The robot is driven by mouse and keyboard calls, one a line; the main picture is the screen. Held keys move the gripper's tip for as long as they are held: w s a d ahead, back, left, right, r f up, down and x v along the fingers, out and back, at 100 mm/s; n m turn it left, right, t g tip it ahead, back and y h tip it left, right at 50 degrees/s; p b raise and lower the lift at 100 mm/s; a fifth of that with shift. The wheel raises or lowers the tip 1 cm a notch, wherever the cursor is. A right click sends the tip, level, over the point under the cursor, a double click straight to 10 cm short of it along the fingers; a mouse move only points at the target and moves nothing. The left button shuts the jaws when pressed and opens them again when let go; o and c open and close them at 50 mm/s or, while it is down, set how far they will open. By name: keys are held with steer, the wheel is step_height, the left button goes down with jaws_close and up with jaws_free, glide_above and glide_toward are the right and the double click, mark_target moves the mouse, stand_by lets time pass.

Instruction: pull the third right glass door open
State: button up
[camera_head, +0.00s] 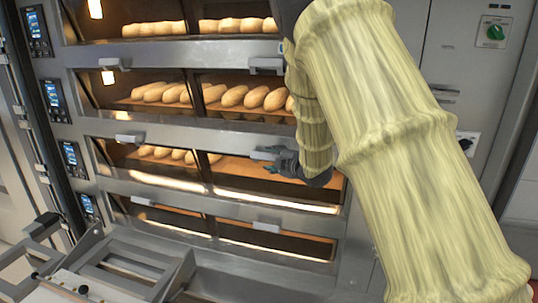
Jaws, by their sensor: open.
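The third right glass door (235,171) is in the third deck from the top, in the right column, and looks shut.
The second right door (240,95) with loaves is above, its handle (266,66) sticking out. The fourth right door (270,239) is below, with a handle (266,227). Control displays (73,160) line the left. A metal trolley frame (130,265) stands at lower left.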

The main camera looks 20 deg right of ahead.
mark_target(267, 157)
steer(key=shift+p+x, duration=0.55)
steer(key=shift+x, duration=1.15)
steer(key=shift+f, duration=0.1)
jaws_close()
